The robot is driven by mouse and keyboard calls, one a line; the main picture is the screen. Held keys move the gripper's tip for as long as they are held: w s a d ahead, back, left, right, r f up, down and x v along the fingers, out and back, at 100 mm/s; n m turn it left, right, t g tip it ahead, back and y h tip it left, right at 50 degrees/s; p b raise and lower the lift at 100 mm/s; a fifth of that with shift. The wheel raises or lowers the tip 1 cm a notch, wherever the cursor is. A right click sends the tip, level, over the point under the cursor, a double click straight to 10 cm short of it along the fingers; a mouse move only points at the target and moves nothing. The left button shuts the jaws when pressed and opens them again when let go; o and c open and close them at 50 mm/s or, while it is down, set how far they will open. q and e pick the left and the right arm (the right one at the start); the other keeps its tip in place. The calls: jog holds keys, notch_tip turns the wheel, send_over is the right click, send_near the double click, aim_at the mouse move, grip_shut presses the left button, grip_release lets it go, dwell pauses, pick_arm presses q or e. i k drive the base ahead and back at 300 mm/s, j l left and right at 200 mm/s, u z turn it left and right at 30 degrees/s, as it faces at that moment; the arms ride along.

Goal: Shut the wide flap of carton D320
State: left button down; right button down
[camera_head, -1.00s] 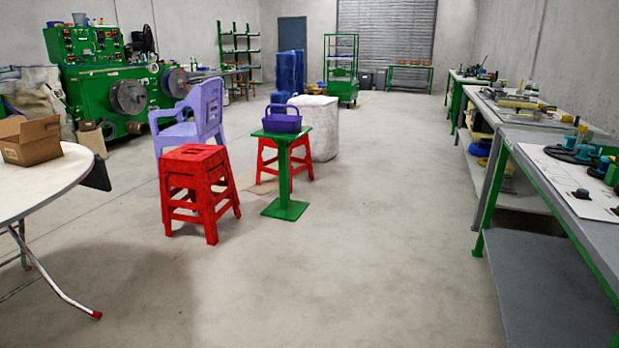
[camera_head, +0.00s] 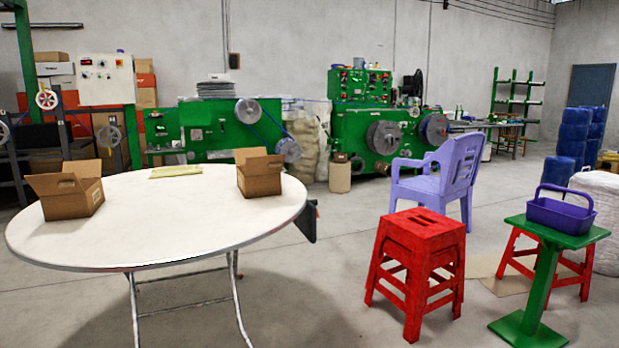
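Two small brown cartons stand on a round white table (camera_head: 150,225) at the left. The left carton (camera_head: 76,202) has flaps standing open, one spreading out to the left and one raised at the back. The right carton (camera_head: 260,179) is near the table's right rim, with a flap raised at its left and back. No label D320 is legible on either, so I cannot tell which one it is. Neither of my grippers shows in the view.
A pale folded item (camera_head: 176,171) lies at the table's back edge. Red stools (camera_head: 419,262), a purple chair (camera_head: 440,172) and a green stand (camera_head: 541,282) with a purple basket (camera_head: 561,211) stand to the right. Green machines (camera_head: 220,128) line the back. Floor between table and stools is clear.

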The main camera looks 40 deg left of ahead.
aim_at(270, 164)
jog(key=i+z, duration=0.15)
jog(key=z, duration=10.25)
jog(key=i+l+u, duration=0.35)
jog(key=i+l, duration=0.15)
jog(key=l, duration=0.15)
jog(key=i+l+u, duration=0.15)
jog(key=l, duration=0.2)
jog(key=i+l+u, duration=0.15)
jog(key=l, duration=0.25)
jog(key=i, duration=0.1)
